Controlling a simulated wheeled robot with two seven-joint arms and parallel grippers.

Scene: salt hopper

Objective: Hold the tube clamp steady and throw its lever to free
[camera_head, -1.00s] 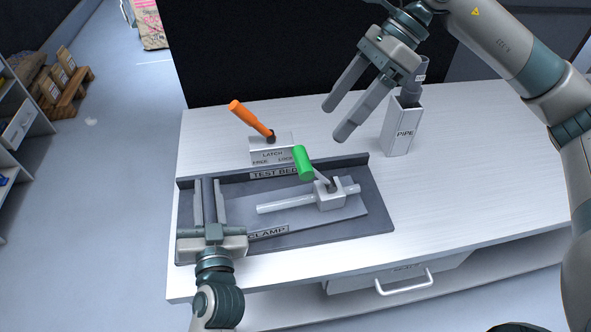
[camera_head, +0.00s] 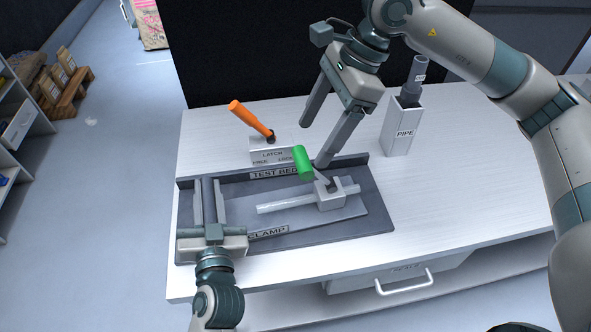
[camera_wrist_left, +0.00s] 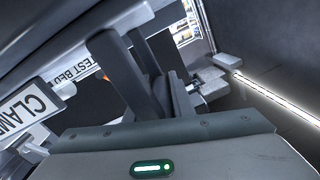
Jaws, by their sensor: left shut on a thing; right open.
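The tube clamp (camera_head: 331,197) is a grey block on a pale tube (camera_head: 283,203) lying in the dark test bed (camera_head: 374,219). Its lever ends in a green handle (camera_head: 302,162), tilted up and left towards the latch. My left gripper (camera_head: 208,186) is shut on what looks like the upright left wall of the test bed, one finger each side. It is apart from the clamp block. In the left wrist view, the left gripper (camera_wrist_left: 152,80) has a dark plate between its fingers. My right gripper (camera_head: 316,143) is open and empty, just behind the green handle; contact is unclear.
A latch block (camera_head: 270,155) with an orange lever (camera_head: 250,117) stands behind the bed. A white PIPE holder (camera_head: 401,132) with a grey pipe (camera_head: 413,80) stands right of my right gripper. The tabletop (camera_head: 468,170) is clear at the right.

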